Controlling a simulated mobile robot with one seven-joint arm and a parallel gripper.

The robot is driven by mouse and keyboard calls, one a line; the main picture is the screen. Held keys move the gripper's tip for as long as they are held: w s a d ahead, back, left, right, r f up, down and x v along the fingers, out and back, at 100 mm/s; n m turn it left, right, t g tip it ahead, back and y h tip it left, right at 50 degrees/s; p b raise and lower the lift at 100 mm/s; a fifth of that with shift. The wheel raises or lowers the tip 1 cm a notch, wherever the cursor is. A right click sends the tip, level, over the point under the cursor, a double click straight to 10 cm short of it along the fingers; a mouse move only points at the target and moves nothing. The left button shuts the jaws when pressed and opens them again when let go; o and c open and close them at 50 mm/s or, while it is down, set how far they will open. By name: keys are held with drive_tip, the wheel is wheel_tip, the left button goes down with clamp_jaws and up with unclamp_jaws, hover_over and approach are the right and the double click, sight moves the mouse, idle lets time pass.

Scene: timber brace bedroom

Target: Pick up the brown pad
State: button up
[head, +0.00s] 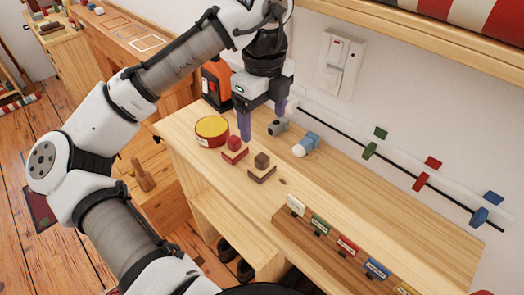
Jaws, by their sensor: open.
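The brown pad (262,174) is a small flat piece with a dark brown block on its top. It lies on the wooden bench top (330,190), right of a similar red pad (235,156). My gripper (263,118) is open, with its two purple fingers pointing down. In the head view it shows above and behind both pads, and nothing is visible between the fingers. The near fingertip appears close to the red pad, but I cannot tell its exact height above the bench.
A round red tin with a yellow top (211,130) stands left of the pads. A blue and white piece (305,145) and a grey piece (277,127) lie behind. A rack of coloured labelled cards (345,246) stands at the front right. Bare bench lies right of the pads.

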sight(262, 156)
drive_tip(key=f, duration=0.8)
drive_tip(key=shift+s+f, duration=0.2)
drive_tip(key=shift+a+f+p, duration=0.15)
drive_tip(key=shift+f+p, duration=0.45)
drive_tip(key=shift+f, duration=2.05)
drive_tip(key=c, duration=1.1)
wheel_tip(262, 156, up, 20)
drive_tip(key=shift+r, duration=0.1)
